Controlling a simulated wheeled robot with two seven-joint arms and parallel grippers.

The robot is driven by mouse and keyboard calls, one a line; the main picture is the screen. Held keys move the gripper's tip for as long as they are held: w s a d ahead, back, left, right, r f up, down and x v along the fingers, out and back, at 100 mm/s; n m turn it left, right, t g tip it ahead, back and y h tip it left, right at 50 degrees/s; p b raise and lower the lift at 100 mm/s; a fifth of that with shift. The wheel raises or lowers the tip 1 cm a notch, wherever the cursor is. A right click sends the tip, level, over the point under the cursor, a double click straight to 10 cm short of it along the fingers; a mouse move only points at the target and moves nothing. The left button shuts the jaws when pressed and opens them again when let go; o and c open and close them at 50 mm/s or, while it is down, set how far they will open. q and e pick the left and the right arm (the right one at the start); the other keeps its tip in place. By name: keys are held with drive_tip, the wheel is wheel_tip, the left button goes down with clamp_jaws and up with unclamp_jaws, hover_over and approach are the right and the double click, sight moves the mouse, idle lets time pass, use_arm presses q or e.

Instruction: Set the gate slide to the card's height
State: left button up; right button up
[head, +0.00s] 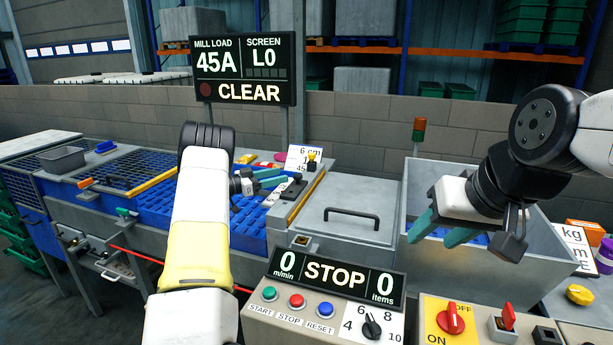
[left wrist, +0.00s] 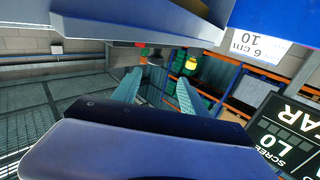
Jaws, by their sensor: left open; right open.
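A white card (head: 298,154), partly covered, stands behind the blue belt in the head view; "6 cm" shows on it. In the left wrist view the card (left wrist: 258,46) reads "6 cm" and "10". A small yellow knob (head: 312,154) is just right of the card, probably on the gate slide; a yellow part (left wrist: 191,63) also shows beyond my left fingers in the wrist view. The slide's height setting is too small to read. My left gripper (head: 285,177) is open and empty, its fingers pointing toward the knob. My right gripper (head: 428,240) is open and empty over the grey bin.
A grey lidded box (head: 345,222) with a black handle lies right of the belt (head: 250,226). The control panel (head: 325,318) stands in front, and the grey bin (head: 530,250) is at right. The mill sign (head: 243,70) reads 45A, L0, CLEAR.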

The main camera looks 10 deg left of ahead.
sight(297, 175)
use_arm(q)
drive_tip(key=shift+s+d+f+g, duration=0.25)
drive_tip(key=shift+f+g, duration=0.05)
drive_tip(key=shift+f, duration=0.2)
drive_tip(key=shift+w+d, duration=0.1)
drive_tip(key=shift+d, duration=0.2)
drive_tip(key=x, duration=0.7)
drive_tip(key=shift+r, duration=0.1)
drive_tip(key=shift+c, duration=0.4)
clamp_jaws()
